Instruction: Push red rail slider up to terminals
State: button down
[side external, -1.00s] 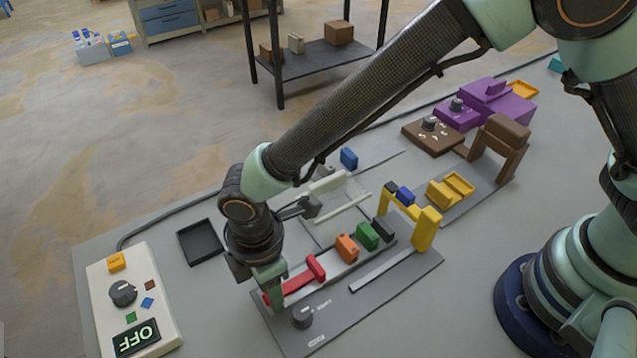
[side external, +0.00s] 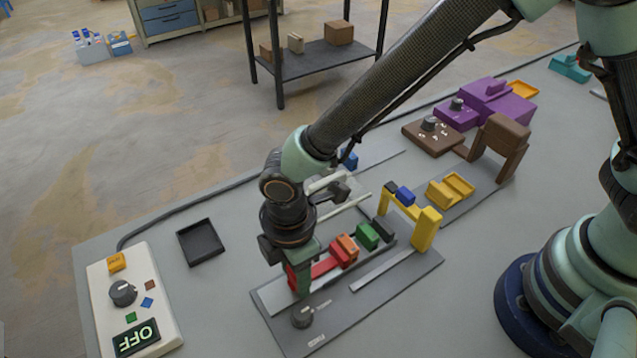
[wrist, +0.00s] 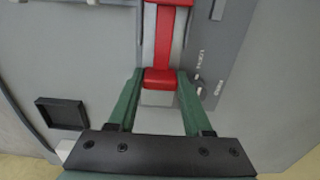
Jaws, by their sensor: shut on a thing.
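The red rail slider (side external: 325,266) lies along the pale rail on a grey board; its front crossbar is right up against or very close to the orange block (side external: 347,247). A green block (side external: 368,236) and a black block (side external: 383,229) follow in line on the rail. My gripper (side external: 299,288) is low at the slider's rear end. In the wrist view my gripper (wrist: 159,80) has its green fingers either side of the red end of the slider (wrist: 160,77), shut on it. The slider's front end is out of the wrist view.
A yellow arch (side external: 425,230) stands at the rail's far end. A dark knob (side external: 302,316) sits on the board beside the rail. A black tray (side external: 200,242) and a white control box reading OFF (side external: 137,337) are to the left.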

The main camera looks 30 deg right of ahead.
jog(key=shift+a, duration=0.1)
jog(key=shift+c, duration=1.6)
grip_release()
notch_tip(320, 180, up, 12)
jog(key=shift+r, duration=0.1)
jog(key=shift+r, duration=0.3)
jog(key=shift+c, duration=1.4)
notch_tip(320, 180, down, 12)
jog(key=shift+r, duration=0.25)
